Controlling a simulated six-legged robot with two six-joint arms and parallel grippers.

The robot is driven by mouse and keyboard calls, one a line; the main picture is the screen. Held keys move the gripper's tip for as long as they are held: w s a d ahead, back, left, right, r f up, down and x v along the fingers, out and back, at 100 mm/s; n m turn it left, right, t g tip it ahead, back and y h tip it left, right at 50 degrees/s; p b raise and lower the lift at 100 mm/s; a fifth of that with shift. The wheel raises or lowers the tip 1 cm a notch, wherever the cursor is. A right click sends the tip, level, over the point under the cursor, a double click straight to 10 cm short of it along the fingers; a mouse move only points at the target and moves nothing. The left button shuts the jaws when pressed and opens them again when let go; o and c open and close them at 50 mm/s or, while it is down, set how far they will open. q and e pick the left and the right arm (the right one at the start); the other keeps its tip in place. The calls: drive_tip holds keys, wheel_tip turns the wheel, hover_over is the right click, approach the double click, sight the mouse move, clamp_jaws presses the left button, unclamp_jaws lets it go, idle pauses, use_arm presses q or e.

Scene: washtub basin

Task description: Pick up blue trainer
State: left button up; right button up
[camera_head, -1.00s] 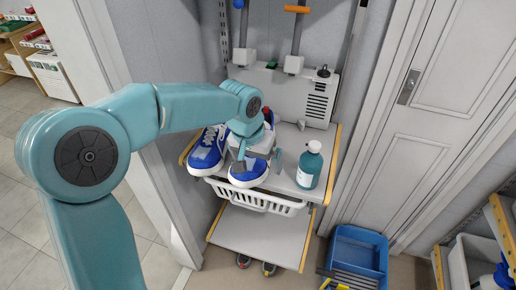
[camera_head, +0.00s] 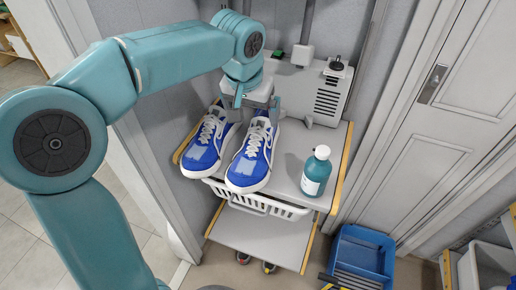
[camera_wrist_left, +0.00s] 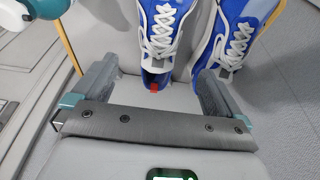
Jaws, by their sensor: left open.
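Two blue trainers with white laces and soles stand side by side on the grey shelf (camera_head: 285,178), toes toward me. The right-hand trainer (camera_head: 251,158) is beside the left-hand one (camera_head: 208,146). My left gripper (camera_head: 256,106) is at the heel end of the right-hand trainer, pointing down, open and empty. In the left wrist view, that trainer (camera_wrist_left: 162,30) has its heel, with a red tab, between the two spread fingers (camera_wrist_left: 156,78). Whether a finger touches it I cannot tell. The other trainer (camera_wrist_left: 237,40) lies just outside the right finger. My right gripper is not in view.
A teal bottle with a white cap (camera_head: 316,172) stands on the shelf to the right of the trainers. A white appliance (camera_head: 318,92) is behind. A white basket (camera_head: 258,201) hangs below the shelf. A blue crate (camera_head: 362,251) is on the floor at right.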

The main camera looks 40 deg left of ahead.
use_arm(q)
approach(258, 140)
drive_tip(key=shift+s+d+f, duration=0.2)
drive_tip(key=shift+s+d, duration=0.55)
drive_tip(key=shift+d, duration=0.05)
drive_tip(key=shift+f, duration=0.5)
drive_tip(key=x, duration=0.5)
drive_tip(key=c, duration=1.2)
drive_tip(key=shift+r, duration=0.1)
